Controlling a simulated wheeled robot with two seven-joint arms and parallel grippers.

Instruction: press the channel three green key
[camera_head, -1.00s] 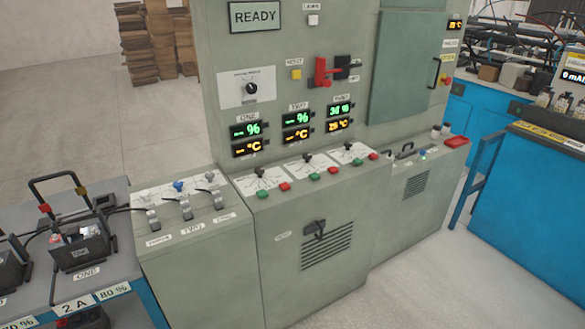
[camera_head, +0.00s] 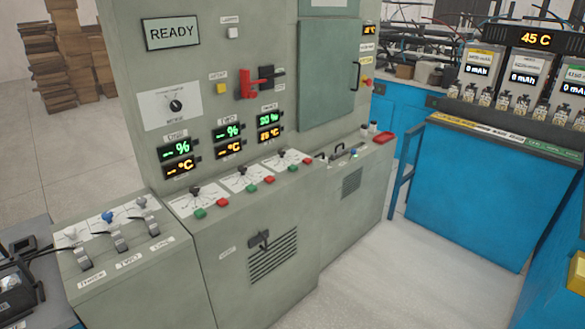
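The grey cabinet (camera_head: 150,60) has a sloping ledge with three dial plates, each with a green and a red key at the front edge. The rightmost plate's green key (camera_head: 293,168) is small, with its red key (camera_head: 307,161) just right of it. The middle green key (camera_head: 250,188) and the left green key (camera_head: 200,213) sit nearer. Above, the third display (camera_head: 269,126) is lit with a green percent reading and an amber temperature; the other two show dashes. Neither of my grippers is in view.
A red switch handle (camera_head: 248,86) and a READY screen (camera_head: 172,33) are on the panel. A blue bench (camera_head: 480,190) stands right. The floor (camera_head: 375,265) between is clear.

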